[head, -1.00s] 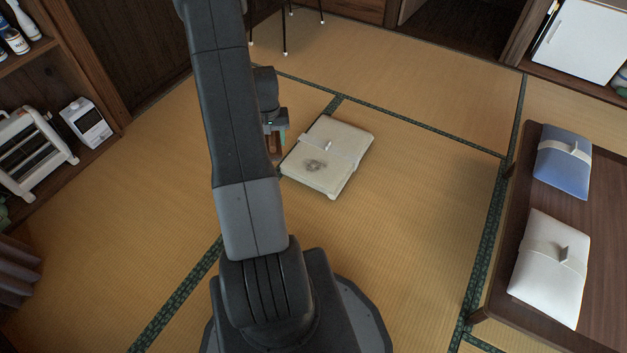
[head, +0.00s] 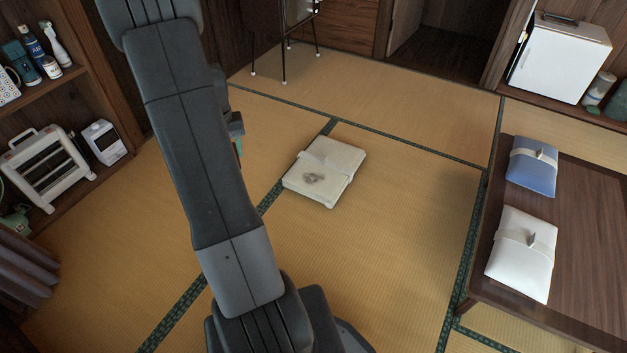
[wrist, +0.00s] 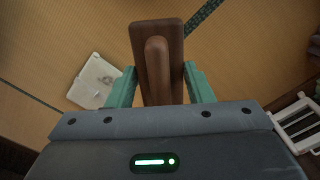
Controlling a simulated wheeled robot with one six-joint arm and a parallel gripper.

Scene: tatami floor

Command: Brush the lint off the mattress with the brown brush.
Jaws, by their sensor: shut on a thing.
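The mattress (head: 327,163) is a small cream folded pad with a band across it, lying on the tatami in the middle of the head view. A grey patch of lint (head: 313,178) lies on its near part. The mattress also shows at the left of the wrist view (wrist: 93,80). My gripper (wrist: 158,82), with green fingers, is shut on the brown brush (wrist: 157,60), a wooden piece with a raised handle. In the head view my arm hides most of the gripper and the brush. The gripper is left of the mattress and apart from it.
A low wooden table (head: 585,215) at the right holds a blue folded pad (head: 532,167) and a white one (head: 521,255). A shelf at the left holds a heater (head: 48,168) and bottles. A white fridge (head: 560,60) stands at the back right. The tatami around the mattress is clear.

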